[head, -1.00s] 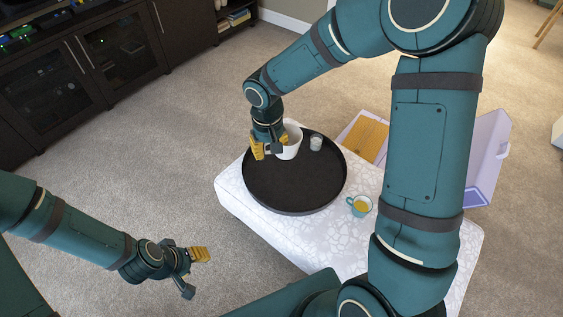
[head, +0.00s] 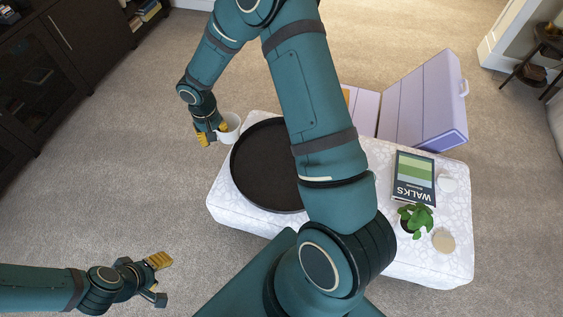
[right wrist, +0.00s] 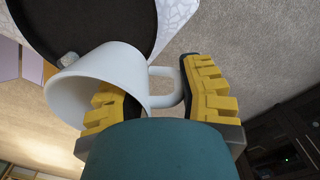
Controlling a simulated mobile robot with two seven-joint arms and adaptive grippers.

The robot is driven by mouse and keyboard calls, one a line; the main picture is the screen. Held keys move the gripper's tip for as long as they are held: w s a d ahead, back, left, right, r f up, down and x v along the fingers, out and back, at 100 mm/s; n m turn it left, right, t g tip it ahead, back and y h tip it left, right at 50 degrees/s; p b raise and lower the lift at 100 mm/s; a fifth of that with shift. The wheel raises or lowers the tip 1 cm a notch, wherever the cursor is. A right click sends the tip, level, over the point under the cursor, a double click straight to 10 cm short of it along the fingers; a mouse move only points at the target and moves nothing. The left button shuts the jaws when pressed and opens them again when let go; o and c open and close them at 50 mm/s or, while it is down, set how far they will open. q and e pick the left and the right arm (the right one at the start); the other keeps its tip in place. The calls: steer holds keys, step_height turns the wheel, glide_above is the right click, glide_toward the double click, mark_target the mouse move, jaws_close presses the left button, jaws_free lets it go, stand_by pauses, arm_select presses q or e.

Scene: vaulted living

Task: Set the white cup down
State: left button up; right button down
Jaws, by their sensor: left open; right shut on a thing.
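The white cup (head: 230,127) is in my right gripper (head: 207,134), just left of the far-left rim of the round black tray (head: 262,180). In the right wrist view the cup (right wrist: 70,97) is tilted in the picture, its mouth to the lower left. One yellow finger shows within the mouth and the other is beyond the handle; the right gripper (right wrist: 155,100) is shut on the cup. Whether the cup touches anything below is unclear. My left gripper (head: 160,280) is open and empty over the carpet, at the lower left.
The tray lies on a low table with a white patterned top (head: 232,202). A book (head: 414,178), a plant (head: 415,218), a tan round item (head: 443,240) and a white item (head: 447,183) stand at its right. A lilac case (head: 425,105) is behind. My right arm hides the middle.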

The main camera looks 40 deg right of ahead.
steer(key=w+d+f+m, duration=0.15)
steer(key=d+f, duration=0.35)
steer(key=f, duration=0.5)
steer(key=m+b, duration=0.1)
steer(key=m, duration=0.3)
glide_above(258, 174)
steer(key=shift+n, duration=0.25)
step_height(258, 174, down, 18)
steer(key=shift+a+r, duration=0.1)
steer(key=shift+a, duration=0.05)
steer(key=shift+f+b, duration=0.7)
steer(key=shift+f, duration=1.6)
steer(key=shift+f, duration=0.1)
steer(key=c, duration=0.7)
jaws_free()
steer(key=shift+o, duration=0.2)
